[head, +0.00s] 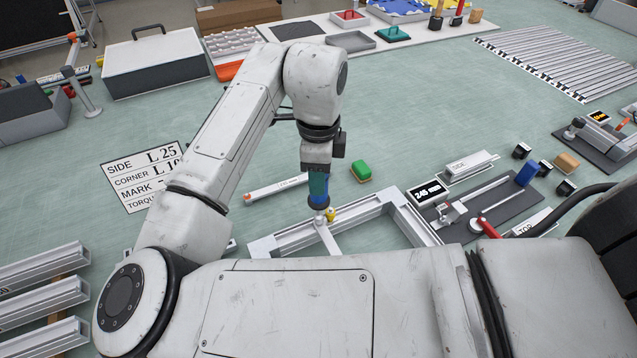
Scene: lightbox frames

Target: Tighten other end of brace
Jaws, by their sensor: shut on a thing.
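An aluminium lightbox frame (378,211) lies flat on the green table, partly hidden by my arm. A light, thin brace (327,238) shows at the frame's far side and runs toward me, where my arm hides its near end. My gripper (317,168) points down over the far side of the frame. It is shut on a teal and blue driver (319,188), held upright with its lower end at the brace's far end. A small yellow piece (331,214) shows beside the driver's tip. I cannot tell whether the tip touches a screw.
A green block (361,171) and a loose profile (276,188) lie beyond the frame. A dark fixture (478,209) with red and blue parts stands right. A printed card (145,175) lies left; several profiles (45,300) are stacked at lower left.

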